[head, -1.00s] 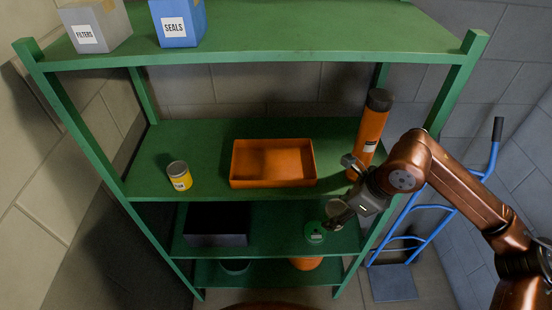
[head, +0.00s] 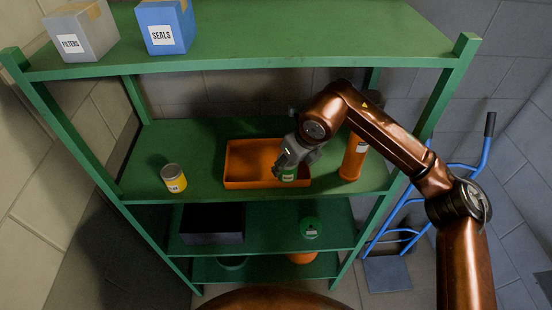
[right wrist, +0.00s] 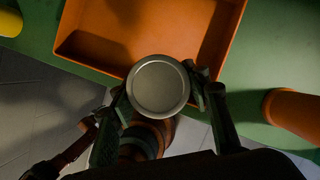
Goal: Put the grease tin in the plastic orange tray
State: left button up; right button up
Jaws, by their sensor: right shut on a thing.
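The orange tray (head: 241,184) sits on the middle green shelf and looks empty; it also shows in the right wrist view (right wrist: 100,50). My right gripper (head: 291,163) is shut on a small tin with a green label (head: 289,175), whose lettering I cannot read. In the right wrist view the tin's round grey lid (right wrist: 158,86) is level between the fingers (right wrist: 160,90) and overlaps the tray's near wall. In the head view the tin is at the tray's front right; its exact height above the rim is unclear. My left gripper is not in view.
A yellow tin (head: 174,180) stands left of the tray, and an orange cylinder (head: 353,160) stands close on its right. The top shelf (head: 300,35) overhangs, carrying two boxes. A dark bin (head: 212,225) and green-topped item (head: 310,228) are on the shelf below.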

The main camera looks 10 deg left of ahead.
jog(key=w+a, duration=0.1)
jog(key=a, duration=0.1)
jog(key=w+a, duration=0.2)
jog(key=shift+w+p, duration=0.15)
jog(key=shift+p, duration=0.25)
notch_tip(320, 180, down, 3)
jog(key=shift+f+p, duration=0.2)
jog(key=shift+p, duration=0.3)
jog(key=shift+f, duration=0.1)
jog(key=shift+f, duration=0.15)
jog(key=o, duration=1.3)
